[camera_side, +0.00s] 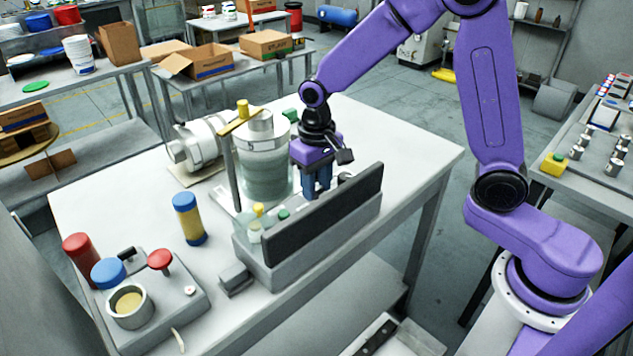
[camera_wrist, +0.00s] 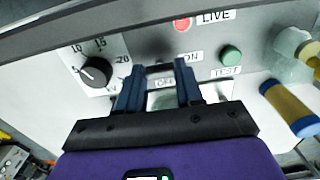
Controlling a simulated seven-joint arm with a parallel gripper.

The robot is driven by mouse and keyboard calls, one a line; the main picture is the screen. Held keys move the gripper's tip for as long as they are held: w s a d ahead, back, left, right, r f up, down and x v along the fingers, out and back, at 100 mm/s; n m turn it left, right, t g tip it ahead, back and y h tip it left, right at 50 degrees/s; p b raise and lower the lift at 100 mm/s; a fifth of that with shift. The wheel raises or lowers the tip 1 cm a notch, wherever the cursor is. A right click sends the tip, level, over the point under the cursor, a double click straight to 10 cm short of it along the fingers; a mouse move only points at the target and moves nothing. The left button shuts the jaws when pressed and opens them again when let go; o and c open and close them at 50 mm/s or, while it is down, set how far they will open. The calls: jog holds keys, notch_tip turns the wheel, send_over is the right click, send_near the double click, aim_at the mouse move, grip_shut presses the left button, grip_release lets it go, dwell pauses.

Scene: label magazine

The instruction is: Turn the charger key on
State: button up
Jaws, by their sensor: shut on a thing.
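The charger is a grey box (camera_side: 265,274) on the white table, with a dark upright slab along its near side. In the wrist view its grey panel (camera_wrist: 228,88) carries a black dial (camera_wrist: 96,72), a red lamp (camera_wrist: 182,24) labelled LIVE, and a green button (camera_wrist: 231,55) labelled TEST. My gripper (camera_side: 318,190) points down behind the slab at the charger. In the wrist view my gripper (camera_wrist: 160,78) has its blue fingers close to the panel, beside a partly covered ON label (camera_wrist: 188,57). It is shut on the key, which the fingers mostly hide; its turn cannot be read.
A clear cylinder (camera_side: 264,172) with a yellow bar on top stands close left of my gripper. A blue-and-yellow bottle (camera_side: 189,220) stands further left. The table's right end is clear.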

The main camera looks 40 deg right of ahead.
aim_at(317, 189)
jog(key=o, duration=1)
jog(key=shift+o, duration=0.2)
notch_tip(317, 189, up, 18)
jog(key=shift+f, duration=0.25)
jog(key=shift+s, duration=0.1)
jog(key=s+d+f+n, duration=0.2)
jog(key=s+f+n, duration=0.2)
jog(key=s, duration=0.4)
jog(key=s+d+f+n, duration=0.2)
jog(key=s+f+n, duration=0.1)
jog(key=s, duration=0.6)
jog(key=s+d+f+n, duration=0.2)
jog(key=s+f+n, duration=0.2)
jog(key=s, duration=0.5)
jog(key=shift+d+f+n, duration=0.25)
jog(key=shift+f+n, duration=0.1)
jog(key=shift+n, duration=0.55)
